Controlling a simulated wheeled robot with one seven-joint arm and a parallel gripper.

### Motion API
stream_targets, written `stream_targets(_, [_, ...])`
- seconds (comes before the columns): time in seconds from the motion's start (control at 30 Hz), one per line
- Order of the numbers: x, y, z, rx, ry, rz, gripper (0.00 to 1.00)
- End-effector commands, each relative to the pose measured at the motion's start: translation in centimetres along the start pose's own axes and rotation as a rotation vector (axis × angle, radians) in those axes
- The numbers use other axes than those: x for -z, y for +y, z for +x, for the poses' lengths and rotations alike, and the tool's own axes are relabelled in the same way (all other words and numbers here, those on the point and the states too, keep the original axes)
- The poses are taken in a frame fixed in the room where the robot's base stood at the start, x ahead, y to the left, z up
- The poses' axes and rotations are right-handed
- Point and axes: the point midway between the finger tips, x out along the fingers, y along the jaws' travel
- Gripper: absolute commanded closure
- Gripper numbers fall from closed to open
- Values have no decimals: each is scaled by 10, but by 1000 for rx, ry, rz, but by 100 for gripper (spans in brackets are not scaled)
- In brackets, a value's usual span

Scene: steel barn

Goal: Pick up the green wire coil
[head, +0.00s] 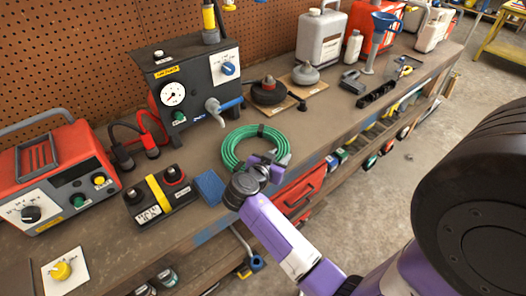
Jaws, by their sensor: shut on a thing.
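The green wire coil (237,149) is a round bundle of green loops with a dark tie at its far side. It is at the front part of the workbench, in the middle of the head view. My gripper (266,166) is at the coil's near right side, shut on its loops. My wrist hides part of the coil's near edge. I cannot tell whether the coil is lifted off the bench top or still touching it.
A blue sponge-like block (209,187) and a black battery (160,199) stand left of the coil. A dark gauge box (190,85) is behind it. A red drawer (299,193) is under the bench edge. A grey jug (320,40) stands farther back.

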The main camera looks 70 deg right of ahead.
Motion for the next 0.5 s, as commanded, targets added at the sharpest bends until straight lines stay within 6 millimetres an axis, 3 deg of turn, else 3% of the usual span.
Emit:
stream_targets(0.27, [7, 2, -3, -4, -2, -3, 100])
stream_targets(0.5, [44, 0, -18, -1, 1, 4, 100])
